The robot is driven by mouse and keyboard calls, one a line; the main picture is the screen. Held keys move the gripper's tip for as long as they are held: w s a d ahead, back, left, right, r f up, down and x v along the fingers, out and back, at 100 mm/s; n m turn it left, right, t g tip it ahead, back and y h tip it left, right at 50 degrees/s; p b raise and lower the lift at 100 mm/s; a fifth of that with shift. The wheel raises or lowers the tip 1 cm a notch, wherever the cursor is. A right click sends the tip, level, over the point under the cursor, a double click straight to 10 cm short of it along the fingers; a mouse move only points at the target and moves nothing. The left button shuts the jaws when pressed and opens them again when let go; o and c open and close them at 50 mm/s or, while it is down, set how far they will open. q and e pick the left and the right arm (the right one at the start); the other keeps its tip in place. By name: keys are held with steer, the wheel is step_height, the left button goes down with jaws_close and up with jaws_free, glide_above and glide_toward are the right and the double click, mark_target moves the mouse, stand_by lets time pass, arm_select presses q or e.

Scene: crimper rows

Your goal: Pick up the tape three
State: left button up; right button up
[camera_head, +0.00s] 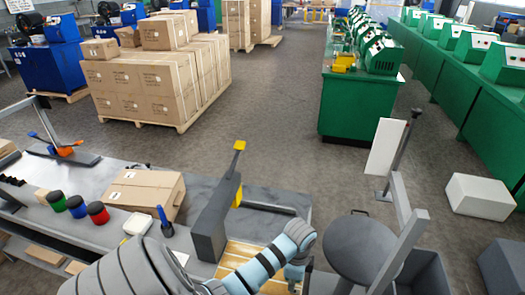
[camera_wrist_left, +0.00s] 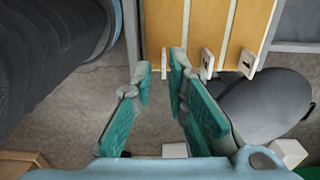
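Orange-yellow strips (camera_head: 240,256) lie side by side at the front edge of the workbench; they look like the tapes, but I cannot tell which is number three. In the left wrist view the leftmost strip (camera_wrist_left: 164,22), middle strip (camera_wrist_left: 209,25) and right strip (camera_wrist_left: 250,25) show, with small pale tabs at their near ends. My left gripper (camera_wrist_left: 160,78) is open and empty, its teal-padded fingertips by the leftmost strip's near end. In the head view the left gripper (camera_head: 297,270) is right of the strips, partly hidden by its arm. My right gripper is not seen.
A grey upright block with a yellow-handled lever (camera_head: 212,215) stands beside the strips. A cardboard box (camera_head: 145,190), red jar (camera_head: 98,213) and blue-handled tool (camera_head: 164,220) are on the bench. A dark round stool (camera_head: 360,245) stands to the right.

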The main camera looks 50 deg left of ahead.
arm_select(q)
step_height(320, 180, down, 6)
steer(key=shift+w+a+f+b, duration=0.1)
steer(key=shift+w+b, duration=0.05)
steer(key=shift+b, duration=0.55)
jaws_close()
